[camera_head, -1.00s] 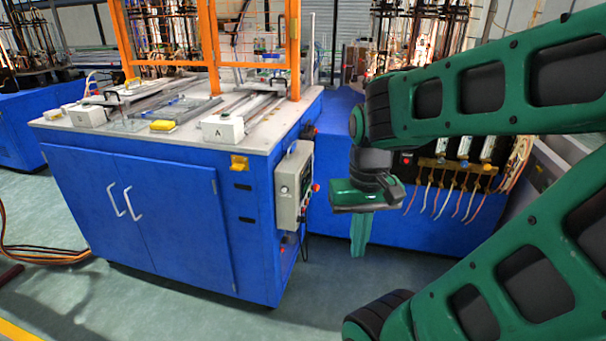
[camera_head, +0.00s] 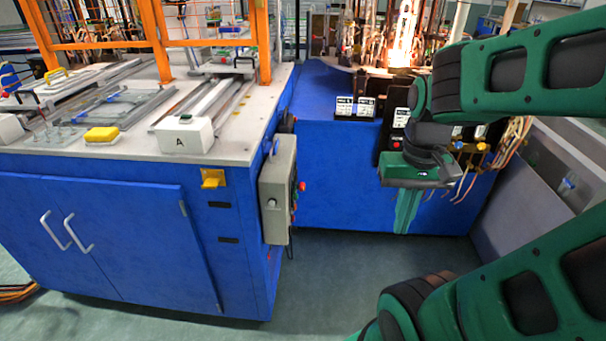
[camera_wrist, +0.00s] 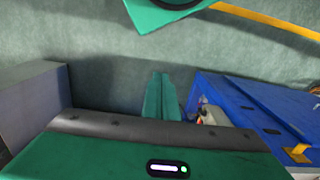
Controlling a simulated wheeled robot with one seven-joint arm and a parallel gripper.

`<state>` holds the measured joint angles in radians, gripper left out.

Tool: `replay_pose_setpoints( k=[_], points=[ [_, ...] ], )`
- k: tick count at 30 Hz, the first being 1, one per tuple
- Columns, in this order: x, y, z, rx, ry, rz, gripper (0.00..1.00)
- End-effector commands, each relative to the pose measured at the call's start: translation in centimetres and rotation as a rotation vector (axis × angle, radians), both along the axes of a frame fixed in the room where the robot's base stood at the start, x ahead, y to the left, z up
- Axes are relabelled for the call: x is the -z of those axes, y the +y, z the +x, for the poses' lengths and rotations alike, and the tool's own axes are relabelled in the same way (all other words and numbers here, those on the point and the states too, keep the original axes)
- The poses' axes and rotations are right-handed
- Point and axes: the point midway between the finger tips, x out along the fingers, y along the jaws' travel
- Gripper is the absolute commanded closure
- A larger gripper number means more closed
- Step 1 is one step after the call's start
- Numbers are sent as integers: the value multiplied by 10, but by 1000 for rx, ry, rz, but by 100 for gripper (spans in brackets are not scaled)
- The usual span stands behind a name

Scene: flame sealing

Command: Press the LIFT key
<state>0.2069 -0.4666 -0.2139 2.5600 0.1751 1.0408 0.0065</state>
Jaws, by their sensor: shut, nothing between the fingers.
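My gripper (camera_head: 407,211) hangs pointing down in the head view, in front of the blue bench at the back. Its green fingers are together and empty; they also show in the wrist view (camera_wrist: 161,97). A grey control box (camera_head: 277,190) is mounted on the right side of the blue cabinet, left of my gripper and apart from it. A round knob and a red button show on the box. I cannot make out a LIFT key; the box's key face is turned away and too small to read.
The back blue bench (camera_head: 335,185) has small labelled signs and hanging wires. Open floor (camera_head: 335,275) lies between the cabinet and my arm.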

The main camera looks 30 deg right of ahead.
Motion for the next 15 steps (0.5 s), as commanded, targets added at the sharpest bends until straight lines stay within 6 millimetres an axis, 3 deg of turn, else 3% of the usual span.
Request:
replay_pose_setpoints(
  k=[9,11,15],
  points=[
    [-4,-1,-7,-11,-17,-2,100],
    [-1,-3,3,-28,-24,-5,100],
    [11,-14,41,-100,-51,-7,100]
  ],
)
